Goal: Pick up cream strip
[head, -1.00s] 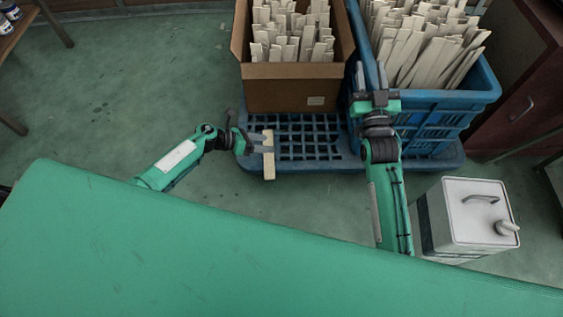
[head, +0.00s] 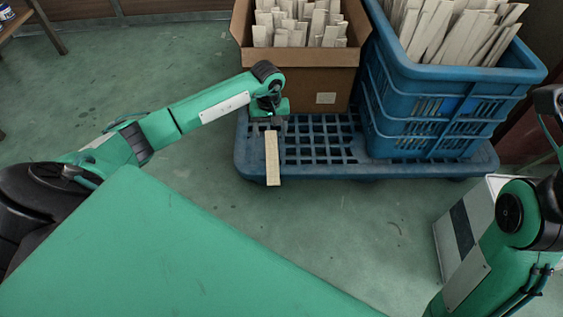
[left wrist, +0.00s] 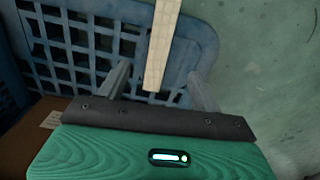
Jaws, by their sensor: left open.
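The cream strip (head: 272,160) is a long, narrow, pale piece lying across the front edge of the blue slatted platform, its near end sticking out over the floor. My left gripper (head: 268,122) is at the strip's far end in the head view. In the left wrist view my left gripper (left wrist: 159,69) is open, with its two fingers spread on either side of the strip (left wrist: 163,40). Clear gaps show between the strip and both fingers. My right arm is at the right edge of the head view, and its fingers do not show.
A cardboard box (head: 305,77) and a blue crate (head: 410,110), both full of upright pale strips, stand on the blue platform (head: 250,160). A pale container (head: 460,240) stands on the floor, partly behind my right arm.

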